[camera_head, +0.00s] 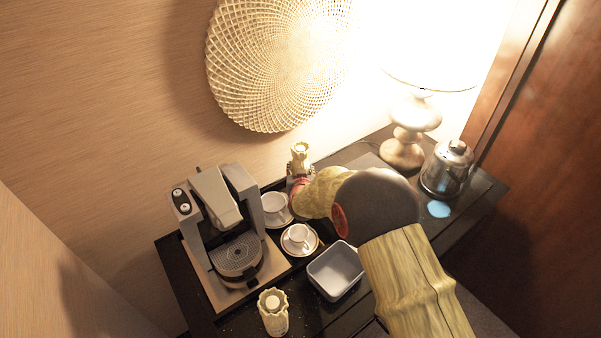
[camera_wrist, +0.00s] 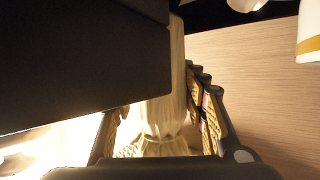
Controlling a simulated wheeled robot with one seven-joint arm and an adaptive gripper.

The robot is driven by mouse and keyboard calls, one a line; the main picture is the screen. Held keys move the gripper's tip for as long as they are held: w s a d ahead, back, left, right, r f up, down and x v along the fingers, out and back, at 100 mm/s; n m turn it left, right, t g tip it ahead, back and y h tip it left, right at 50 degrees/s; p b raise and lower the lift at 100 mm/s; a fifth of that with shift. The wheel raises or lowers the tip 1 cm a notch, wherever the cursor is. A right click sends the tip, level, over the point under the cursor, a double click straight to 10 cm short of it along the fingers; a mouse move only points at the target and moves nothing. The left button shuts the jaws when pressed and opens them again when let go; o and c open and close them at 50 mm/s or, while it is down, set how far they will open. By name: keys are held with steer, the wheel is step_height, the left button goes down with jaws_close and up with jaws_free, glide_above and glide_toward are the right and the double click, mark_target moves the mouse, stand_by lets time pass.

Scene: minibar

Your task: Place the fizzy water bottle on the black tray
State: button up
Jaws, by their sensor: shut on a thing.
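A pale yellow bottle (camera_head: 300,155), which I take to be the fizzy water bottle, stands out past my gripper (camera_head: 299,186) near the wall, right of the coffee machine. In the wrist view the bottle (camera_wrist: 165,115) is between the two fingers of my gripper (camera_wrist: 160,130), which is shut on it. Its lower part is hidden in the head view, so I cannot tell whether it touches the surface. The dark surface (camera_head: 318,312) near the front looks black; I cannot clearly tell the black tray's edges from the dark tabletop.
The coffee machine (camera_head: 222,225) stands at left. Two white cups (camera_head: 274,203) on saucers sit beside it. A grey open container (camera_head: 335,270) and a short pale holder (camera_head: 273,315) stand in front. A lamp (camera_head: 404,140) and metal kettle (camera_head: 447,168) stand at right.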

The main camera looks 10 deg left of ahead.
steer(key=shift+f, duration=0.35)
steer(key=shift+f, duration=0.2)
steer(key=o, duration=1.3)
steer(key=shift+r, duration=0.15)
steer(key=shift+s+r, duration=0.2)
steer(key=shift+s, duration=0.1)
steer(key=p+v, duration=0.1)
steer(key=v, duration=1)
steer(key=shift+s+d, duration=0.1)
steer(key=shift+s, duration=0.1)
